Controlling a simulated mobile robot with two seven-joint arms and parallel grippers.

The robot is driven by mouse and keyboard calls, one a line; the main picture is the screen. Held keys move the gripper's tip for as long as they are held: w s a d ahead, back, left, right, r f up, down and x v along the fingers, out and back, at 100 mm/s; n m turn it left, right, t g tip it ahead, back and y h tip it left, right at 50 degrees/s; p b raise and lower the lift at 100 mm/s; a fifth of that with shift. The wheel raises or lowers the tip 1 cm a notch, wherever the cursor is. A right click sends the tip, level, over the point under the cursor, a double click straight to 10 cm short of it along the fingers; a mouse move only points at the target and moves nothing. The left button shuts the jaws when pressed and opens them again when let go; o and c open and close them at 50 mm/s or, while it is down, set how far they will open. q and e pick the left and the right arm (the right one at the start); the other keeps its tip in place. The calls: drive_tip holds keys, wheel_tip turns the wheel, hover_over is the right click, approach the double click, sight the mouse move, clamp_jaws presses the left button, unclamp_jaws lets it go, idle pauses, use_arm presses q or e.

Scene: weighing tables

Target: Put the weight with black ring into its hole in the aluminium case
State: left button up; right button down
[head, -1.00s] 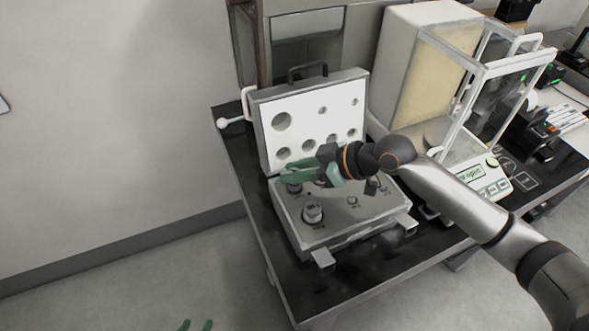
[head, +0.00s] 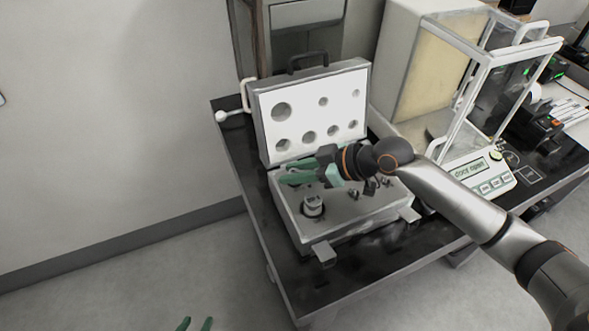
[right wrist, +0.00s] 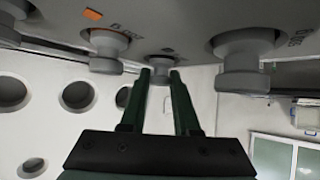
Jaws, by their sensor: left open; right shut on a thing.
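The open aluminium case (head: 345,231) stands on the black table, its lid up at the back. A large metal weight (head: 312,206) sits near the case's front left. My right gripper (head: 284,176) is over the left back part of the case, close to its top. In the right wrist view its green fingers (right wrist: 160,74) are shut on a small metal weight (right wrist: 161,68), close to the case's top surface. I cannot make out a black ring, nor whether this weight touches a hole. My left gripper (head: 195,323) shows only two green fingertips, open and empty, at the bottom edge.
Small weights (head: 355,192) stand along the case's right side. The lid's white foam (head: 313,111) has several round holes. A balance with a glass shield (head: 484,180) stands to the right. The table's left edge is beside the case. The right wrist view shows a large weight (right wrist: 243,66) nearby.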

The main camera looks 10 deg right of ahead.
drive_tip(key=c, duration=0.6)
unclamp_jaws()
drive_tip(key=shift+o, duration=0.2)
drive_tip(key=shift+d, duration=0.1)
drive_tip(key=v, duration=1)
drive_tip(key=shift+s+d+r, duration=0.15)
drive_tip(key=shift+s+d, duration=0.1)
drive_tip(key=shift+d, duration=0.05)
drive_tip(key=shift+b+v, duration=0.3)
drive_tip(key=shift+v, duration=0.5)
drive_tip(key=shift+r, duration=0.1)
